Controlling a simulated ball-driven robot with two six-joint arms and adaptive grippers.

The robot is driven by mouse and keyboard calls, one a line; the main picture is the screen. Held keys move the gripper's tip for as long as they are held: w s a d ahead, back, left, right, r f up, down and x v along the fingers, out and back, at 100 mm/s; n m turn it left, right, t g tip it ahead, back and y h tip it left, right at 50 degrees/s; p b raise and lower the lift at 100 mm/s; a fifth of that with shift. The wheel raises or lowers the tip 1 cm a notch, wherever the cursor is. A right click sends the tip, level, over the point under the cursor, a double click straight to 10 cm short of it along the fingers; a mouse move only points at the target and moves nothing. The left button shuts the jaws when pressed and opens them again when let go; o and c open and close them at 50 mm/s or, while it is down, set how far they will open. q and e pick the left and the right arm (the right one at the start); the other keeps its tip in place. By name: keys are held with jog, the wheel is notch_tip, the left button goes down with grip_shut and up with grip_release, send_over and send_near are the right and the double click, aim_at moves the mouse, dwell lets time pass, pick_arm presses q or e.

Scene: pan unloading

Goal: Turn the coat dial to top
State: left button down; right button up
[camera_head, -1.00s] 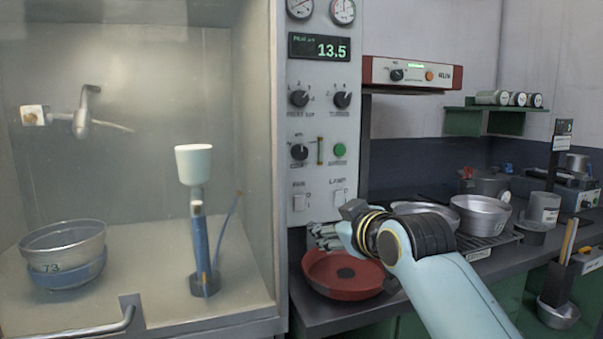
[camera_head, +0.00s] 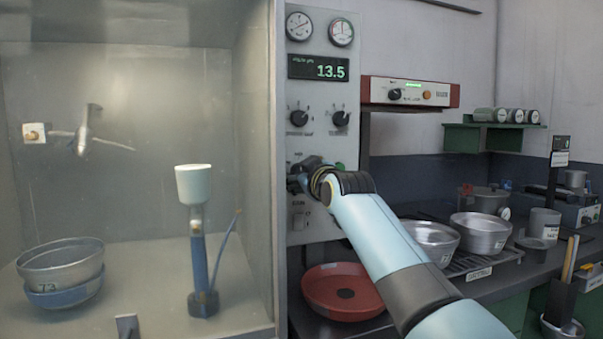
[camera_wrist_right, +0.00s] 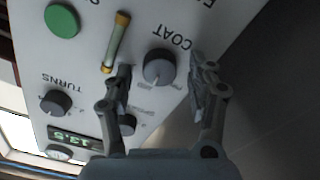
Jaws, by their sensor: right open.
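The coat dial (camera_wrist_right: 160,67) is a dark round knob on the pale control panel, beside its "COAT" label in the right wrist view. A thin light mark on it runs toward the bottom of that picture; its exact setting is hard to read. My right gripper (camera_wrist_right: 163,78) is open, one finger on each side of the dial, with visible gaps. In the head view my right gripper (camera_head: 302,180) is at the panel and hides the coat dial. My left gripper is not in view.
Two more dials (camera_head: 299,117) (camera_head: 340,118) sit above on the panel, under the 13.5 display (camera_head: 318,68). In the wrist view a green button (camera_wrist_right: 62,20) and a glass tube (camera_wrist_right: 116,42) are close by. A red pan (camera_head: 343,291) lies below on the counter.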

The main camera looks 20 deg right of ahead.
jog(key=shift+w, duration=0.15)
jog(key=shift+c, duration=0.3)
jog(key=c, duration=1.1)
jog(key=m+p, duration=0.3)
jog(key=m, duration=0.1)
jog(key=shift+d+r, duration=0.1)
jog(key=shift+r, duration=0.05)
jog(key=m+p, duration=0.3)
jog(key=m, duration=0.2)
jog(key=shift+m+p, duration=0.55)
jog(key=shift+m, duration=0.85)
